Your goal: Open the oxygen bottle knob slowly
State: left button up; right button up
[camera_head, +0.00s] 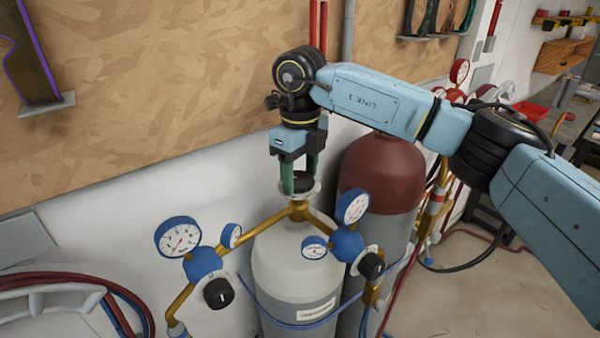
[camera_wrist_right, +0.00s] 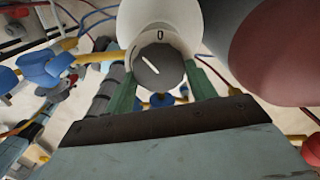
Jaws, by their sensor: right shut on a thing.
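The oxygen bottle (camera_head: 292,265) is a white-grey cylinder with a label, standing by the wall. Its dark round knob (camera_head: 302,182) sits on top above a brass valve (camera_head: 298,212). My right gripper (camera_head: 301,186) comes down from above, with its green fingers on both sides of the knob, shut on it. In the right wrist view the knob (camera_wrist_right: 158,68) shows a white pointer line and a "0" mark on the pale ring beyond it; the pointer slants to the upper left of that mark. My left gripper is not in view.
Blue regulators with gauges (camera_head: 180,237) (camera_head: 352,207) flank the valve on brass pipes. A dark red-topped bottle (camera_head: 383,172) stands close behind on the right. Red and blue hoses (camera_head: 95,285) hang at the left. A wooden board (camera_head: 160,80) covers the wall behind.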

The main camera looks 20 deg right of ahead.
jog(key=n, duration=0.6)
jog(key=shift+w+d+b, duration=0.1)
jog(key=shift+b, duration=0.2)
jog(key=n, duration=0.4)
jog(key=shift+w, duration=0.1)
jog(key=n, duration=0.3)
jog(key=shift+n, duration=0.4)
jog(key=n, duration=0.7)
jog(key=shift+w, duration=0.15)
jog(key=n, duration=0.3)
jog(key=shift+r+n, duration=0.1)
jog(key=shift+n, duration=0.3)
jog(key=shift+a+n, duration=0.2)
jog(key=shift+n, duration=1.6)
jog(key=o, duration=1)
